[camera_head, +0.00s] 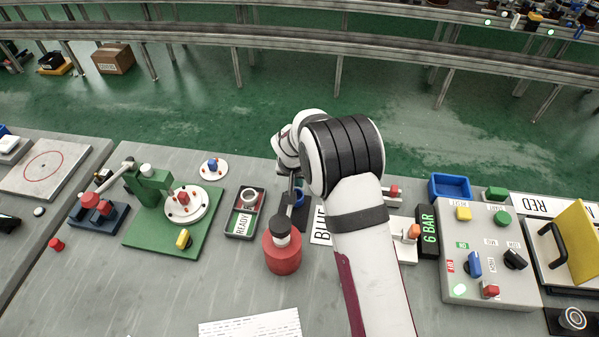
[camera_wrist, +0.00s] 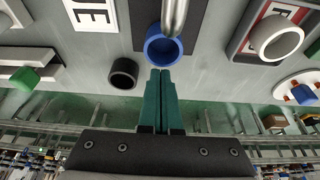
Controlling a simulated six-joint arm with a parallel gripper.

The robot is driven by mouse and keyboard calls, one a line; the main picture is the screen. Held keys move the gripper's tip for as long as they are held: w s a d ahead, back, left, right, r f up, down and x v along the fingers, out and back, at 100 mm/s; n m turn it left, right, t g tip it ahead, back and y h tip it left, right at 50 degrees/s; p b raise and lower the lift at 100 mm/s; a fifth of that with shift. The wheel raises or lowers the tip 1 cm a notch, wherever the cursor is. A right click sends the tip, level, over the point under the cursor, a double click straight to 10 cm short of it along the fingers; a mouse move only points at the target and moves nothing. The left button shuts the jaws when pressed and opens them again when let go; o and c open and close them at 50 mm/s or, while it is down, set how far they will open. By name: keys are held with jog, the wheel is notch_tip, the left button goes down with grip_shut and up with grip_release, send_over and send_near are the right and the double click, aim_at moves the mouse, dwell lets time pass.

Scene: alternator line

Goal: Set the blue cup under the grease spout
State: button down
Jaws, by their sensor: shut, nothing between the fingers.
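The blue cup (camera_wrist: 163,60) stands upright on a dark pad (camera_wrist: 147,12) in the wrist view. The metal grease spout (camera_wrist: 174,15) reaches over the cup, its end overlapping the cup's opening. My gripper (camera_wrist: 160,73) has its green fingers together and empty, with their tips just beside the cup's near rim; I cannot tell if they touch it. In the head view the red grease pump (camera_head: 282,252) with its black top stands in front of the cup, and a little of the blue cup (camera_head: 299,190) shows behind it. My arm hides most of the gripper there.
A black cup (camera_wrist: 123,73) stands beside my fingers in the wrist view. A green fixture (camera_head: 150,235) is left, and a button panel (camera_head: 482,245) right.

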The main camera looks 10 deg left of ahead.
jog(key=shift+s, duration=1.3)
